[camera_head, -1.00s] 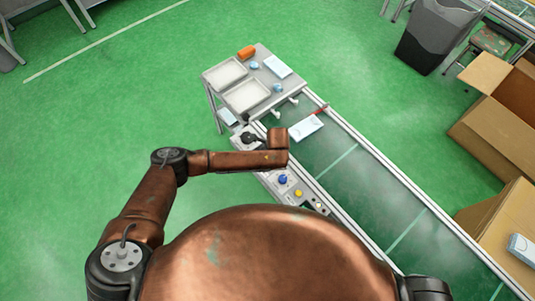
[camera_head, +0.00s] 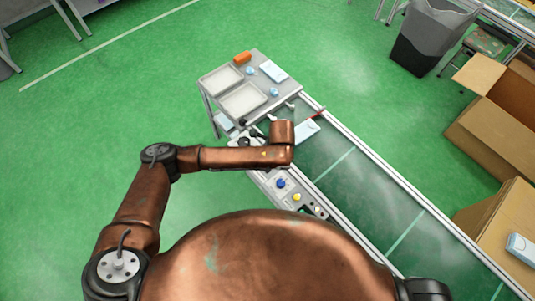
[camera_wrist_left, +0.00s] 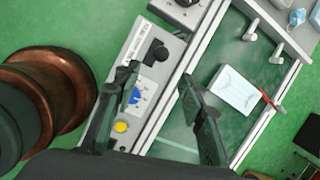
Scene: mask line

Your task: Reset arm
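My left arm comes in from the left in the head view, and its forearm crosses over the near side of the conveyor. Its wrist end hides most of my left gripper there. In the left wrist view the two dark fingers of my left gripper (camera_wrist_left: 160,90) stand wide apart with nothing between them. They are above the control panel (camera_wrist_left: 120,65) and the conveyor edge. The panel's blue knob (camera_head: 281,183) and yellow button (camera_head: 297,197) show in front of the forearm. My right gripper is in neither view.
A grey side table (camera_head: 283,90) holds two trays, an orange block (camera_head: 242,58) and blue items. Cardboard boxes (camera_head: 485,130) and a bin (camera_head: 430,40) stand right.

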